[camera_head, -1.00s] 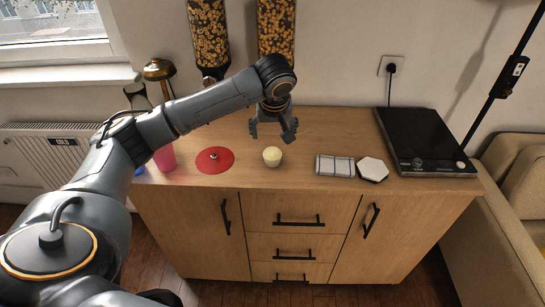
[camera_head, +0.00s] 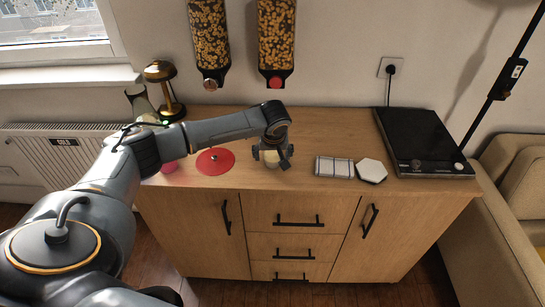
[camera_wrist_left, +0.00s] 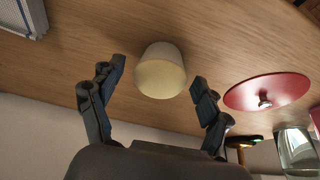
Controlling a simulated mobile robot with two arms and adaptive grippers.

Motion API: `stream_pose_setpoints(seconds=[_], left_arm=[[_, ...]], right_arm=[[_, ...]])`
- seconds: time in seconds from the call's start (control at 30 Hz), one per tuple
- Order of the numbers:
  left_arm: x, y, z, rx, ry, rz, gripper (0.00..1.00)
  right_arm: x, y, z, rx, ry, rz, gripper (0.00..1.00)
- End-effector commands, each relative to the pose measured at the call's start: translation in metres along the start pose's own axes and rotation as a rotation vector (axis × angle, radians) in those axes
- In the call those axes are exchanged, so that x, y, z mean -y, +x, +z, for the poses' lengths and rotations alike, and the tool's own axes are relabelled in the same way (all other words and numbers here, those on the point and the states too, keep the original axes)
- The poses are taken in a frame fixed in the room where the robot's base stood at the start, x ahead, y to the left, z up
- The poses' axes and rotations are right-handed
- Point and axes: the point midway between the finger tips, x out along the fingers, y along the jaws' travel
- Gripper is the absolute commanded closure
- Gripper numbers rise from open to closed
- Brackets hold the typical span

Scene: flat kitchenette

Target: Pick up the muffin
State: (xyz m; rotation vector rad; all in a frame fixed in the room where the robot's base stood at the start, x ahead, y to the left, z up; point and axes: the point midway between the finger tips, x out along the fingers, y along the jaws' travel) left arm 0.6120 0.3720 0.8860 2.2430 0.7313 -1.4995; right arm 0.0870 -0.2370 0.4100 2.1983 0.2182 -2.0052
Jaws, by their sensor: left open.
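The muffin (camera_head: 271,159) is pale cream and stands upright on the wooden counter (camera_head: 340,130). It also shows in the left wrist view (camera_wrist_left: 160,72), just beyond the fingertips and between their lines. My left gripper (camera_head: 272,157) is over the muffin from above, its fingers open on either side and partly hiding it. In the left wrist view the open fingers (camera_wrist_left: 157,78) show a gap to the muffin on both sides. My right gripper is not in view.
A red disc-shaped lid (camera_head: 215,161) lies left of the muffin. A folded striped cloth (camera_head: 334,167) and a white hexagonal coaster (camera_head: 371,170) lie to its right. A black hob (camera_head: 420,140) is further right. Cereal dispensers (camera_head: 277,35) hang above the back of the counter.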

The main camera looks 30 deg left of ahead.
Motion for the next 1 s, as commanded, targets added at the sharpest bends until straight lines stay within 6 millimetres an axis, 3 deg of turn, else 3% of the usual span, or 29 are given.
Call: stream_pose_setpoints(seconds=[0.17, 0.43, 0.77, 1.0], left_arm=[[0.000, 0.000, 0.000, 0.000, 0.000, 0.000, 0.23], [0.000, 0.000, 0.000, 0.000, 0.000, 0.000, 0.78], [0.000, -0.002, -0.001, -0.001, 0.000, 0.000, 0.80], [-0.001, -0.027, -0.012, -0.003, -0.003, 0.004, 0.80]], right_arm=[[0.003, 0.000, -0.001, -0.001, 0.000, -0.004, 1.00], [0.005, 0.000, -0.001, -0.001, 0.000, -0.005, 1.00], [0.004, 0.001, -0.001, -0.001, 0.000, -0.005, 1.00], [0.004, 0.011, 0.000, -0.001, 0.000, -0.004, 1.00]])
